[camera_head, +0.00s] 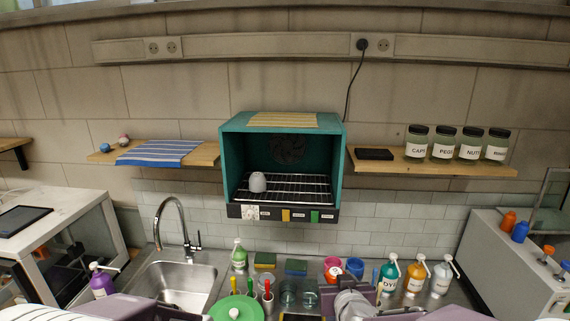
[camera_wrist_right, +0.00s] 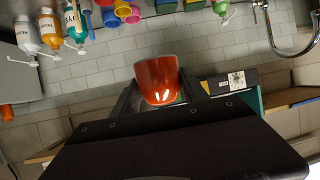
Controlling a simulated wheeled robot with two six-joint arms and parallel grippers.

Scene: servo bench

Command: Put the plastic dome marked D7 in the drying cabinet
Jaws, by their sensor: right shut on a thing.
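An orange-red, rounded cup-shaped plastic dome (camera_wrist_right: 158,78) is in my right gripper (camera_wrist_right: 160,96), between its dark fingers, in the right wrist view. No D7 mark can be read on it. The teal drying cabinet (camera_head: 226,165) hangs on the wall at the middle, open at the front. A white dome-like piece (camera_head: 258,182) stands at the left on its wire rack (camera_head: 300,188). The cabinet's labelled lower front (camera_wrist_right: 234,81) shows in the wrist view, to the right of the dome. My left gripper is out of sight.
Wooden shelves flank the cabinet: the left has a striped cloth (camera_head: 160,152), the right (camera_head: 400,163) several jars and a dark box. Below are a sink with a tall tap (camera_head: 178,205), pump bottles (camera_head: 415,275) and colored cups (camera_head: 333,266). The rack's middle and right are clear.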

